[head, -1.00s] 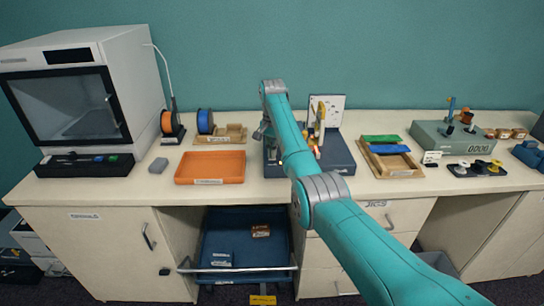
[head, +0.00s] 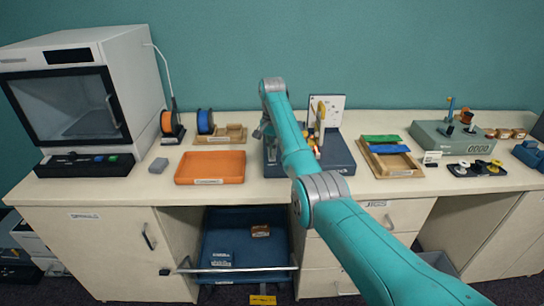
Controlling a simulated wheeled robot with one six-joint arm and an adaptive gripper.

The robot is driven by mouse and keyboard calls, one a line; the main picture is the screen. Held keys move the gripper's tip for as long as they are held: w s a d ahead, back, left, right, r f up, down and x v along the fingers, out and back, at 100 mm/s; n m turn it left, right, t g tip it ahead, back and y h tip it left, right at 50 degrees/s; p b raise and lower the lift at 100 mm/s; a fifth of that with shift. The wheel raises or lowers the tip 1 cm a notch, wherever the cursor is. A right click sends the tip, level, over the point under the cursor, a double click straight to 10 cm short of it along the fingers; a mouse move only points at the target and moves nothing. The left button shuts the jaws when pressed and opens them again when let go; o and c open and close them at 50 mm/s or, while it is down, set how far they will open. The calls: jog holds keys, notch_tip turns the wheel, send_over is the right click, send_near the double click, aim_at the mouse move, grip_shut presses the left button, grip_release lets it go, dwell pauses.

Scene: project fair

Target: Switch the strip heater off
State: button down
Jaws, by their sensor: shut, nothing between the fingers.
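No thing in the head view is clearly marked as the strip heater. A long black bar unit (head: 60,168) with small blue and green controls lies in front of the white cabinet at the left; I cannot tell if it is the heater or how its controls are set. A dark blue base (head: 338,158) with an upright white board and a yellow part stands mid-bench, partly hidden by my arm. My gripper (head: 263,131) hangs beside the left edge of this base, small and mostly behind my arm. It is shut and holds nothing that I can see.
A wooden tray (head: 393,172) with green and blue pieces and a grey-green counter box (head: 452,139) stand at the right. A blue bin (head: 243,240) sits under the bench.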

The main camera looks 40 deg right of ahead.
jog(key=shift+r, duration=2.8)
